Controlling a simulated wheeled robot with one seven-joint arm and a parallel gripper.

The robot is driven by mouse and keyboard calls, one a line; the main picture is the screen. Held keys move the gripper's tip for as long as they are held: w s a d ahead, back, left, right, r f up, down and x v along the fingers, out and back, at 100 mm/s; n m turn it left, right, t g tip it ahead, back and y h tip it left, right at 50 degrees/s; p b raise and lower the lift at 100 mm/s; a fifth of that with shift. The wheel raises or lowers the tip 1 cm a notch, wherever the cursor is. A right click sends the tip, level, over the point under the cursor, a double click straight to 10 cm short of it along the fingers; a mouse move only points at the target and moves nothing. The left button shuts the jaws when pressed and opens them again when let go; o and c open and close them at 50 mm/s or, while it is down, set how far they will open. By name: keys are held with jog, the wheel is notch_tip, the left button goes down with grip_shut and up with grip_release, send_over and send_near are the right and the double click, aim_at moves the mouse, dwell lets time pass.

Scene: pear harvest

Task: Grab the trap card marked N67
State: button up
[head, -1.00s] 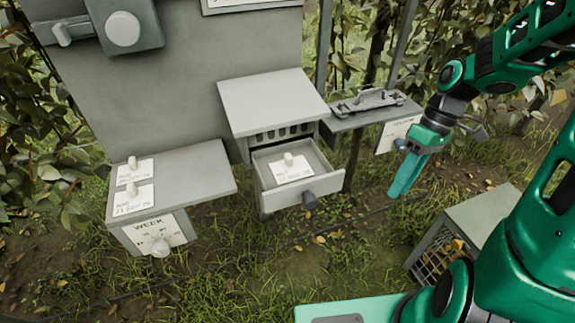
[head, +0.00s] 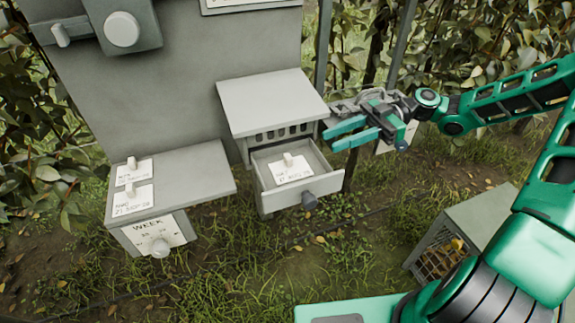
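A white card with a pale knob (head: 292,171) lies in the open drawer (head: 322,184) under the grey box; its print is too small to read surely. Two similar cards, an upper one (head: 134,171) and a lower one (head: 133,201), lie on the left shelf, each with a knob; I cannot make out N67 on any card. My gripper (head: 338,135) is open and empty, its two green fingers pointing left, to the right of the drawer and above its level. No finger touches a card.
The grey box (head: 272,100) stands over the drawer. A dial panel marked WEEK (head: 158,234) hangs below the left shelf (head: 196,174). A mesh-sided crate (head: 470,225) stands at lower right. Leafy plants surround the board.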

aim_at(299, 161)
jog(key=x, duration=1)
jog(key=shift+a, duration=0.35)
grip_shut()
